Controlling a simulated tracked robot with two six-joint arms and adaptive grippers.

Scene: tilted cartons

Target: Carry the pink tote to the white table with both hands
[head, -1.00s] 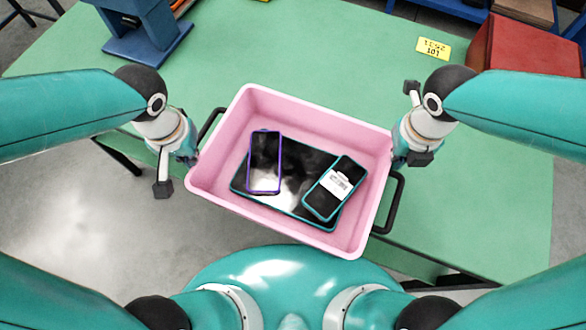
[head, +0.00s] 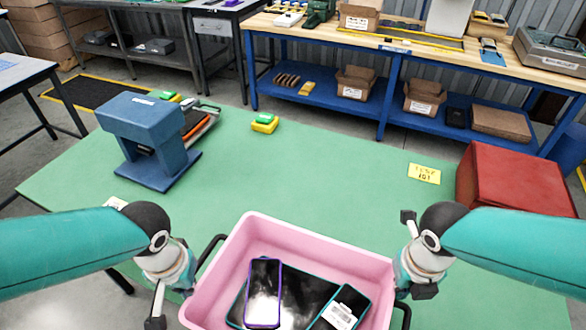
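The pink tote (head: 213,288) is at the bottom middle, its near part cut off by the frame. It holds a purple-edged phone (head: 263,290), a teal-edged phone (head: 346,306) and a dark tablet (head: 300,292). My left gripper (head: 176,290) is at the tote's left side by a black handle (head: 208,250). My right gripper (head: 412,272) is at its right side, close to the wall. The finger contacts are hidden, so I cannot tell whether either grips. I cannot tell whether the tote rests or is lifted. A pale-topped table (head: 18,76) shows at the left edge; its whiteness is unclear.
The green table (head: 330,165) spreads beyond the tote, its middle clear. It bears a blue stand (head: 150,128), a red box (head: 512,182), a yellow sign (head: 424,174) and a green-yellow block (head: 264,123). A blue-framed workbench (head: 390,60) with cartons stands behind.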

